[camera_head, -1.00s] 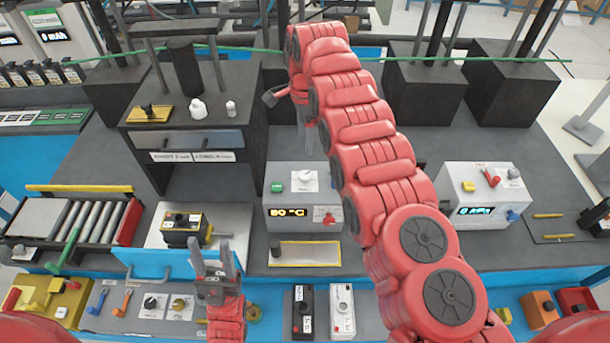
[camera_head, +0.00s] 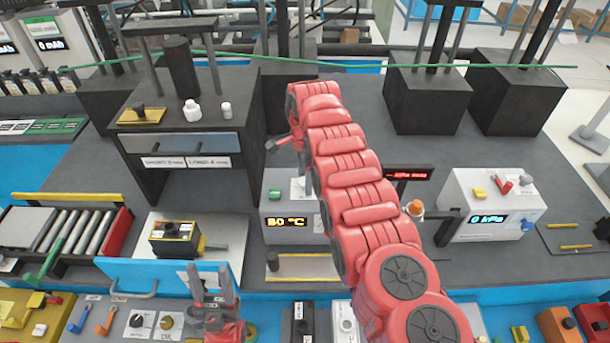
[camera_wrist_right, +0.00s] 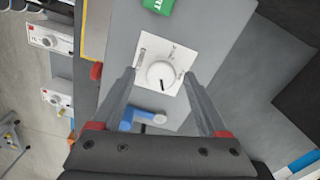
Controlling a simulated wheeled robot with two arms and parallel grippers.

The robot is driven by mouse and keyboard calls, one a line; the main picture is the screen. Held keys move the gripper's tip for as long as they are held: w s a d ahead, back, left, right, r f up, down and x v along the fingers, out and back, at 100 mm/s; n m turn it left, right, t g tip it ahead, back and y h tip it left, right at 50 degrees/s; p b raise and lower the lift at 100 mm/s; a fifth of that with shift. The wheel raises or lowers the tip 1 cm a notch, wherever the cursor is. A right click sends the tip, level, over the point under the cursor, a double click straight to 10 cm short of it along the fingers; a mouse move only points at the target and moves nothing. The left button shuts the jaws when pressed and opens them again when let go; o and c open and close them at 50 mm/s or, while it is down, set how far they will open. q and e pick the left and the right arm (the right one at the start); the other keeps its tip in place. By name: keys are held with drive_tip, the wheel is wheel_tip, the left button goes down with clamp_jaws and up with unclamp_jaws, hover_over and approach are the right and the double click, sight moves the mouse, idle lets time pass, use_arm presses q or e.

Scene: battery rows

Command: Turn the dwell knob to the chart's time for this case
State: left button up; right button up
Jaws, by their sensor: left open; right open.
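The dwell knob (camera_wrist_right: 161,74) is a round white dial on a white plate, on the grey box (camera_head: 272,227) that displays 80 °C. Its dark mark points down and slightly right in the right wrist view. My right gripper (camera_head: 301,188) is over this plate, open. In its wrist view the two fingers (camera_wrist_right: 158,92) stand either side of the knob, apart from it. In the head view the gripper and arm mostly hide the knob. White cards (camera_head: 187,162) on the black press appear to read SHORT and LONG with small figures. My left gripper (camera_head: 208,278) is open and empty.
A green button (camera_head: 275,194) is beside the knob plate. A blue lever (camera_wrist_right: 142,116) is near my right fingers. A black and yellow case (camera_head: 175,238) lies on a blue-fronted tray left of the box. A grey 0 kPa box (camera_head: 487,205) stands at right.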

drive_tip(key=shift+c, duration=1.1)
clamp_jaws()
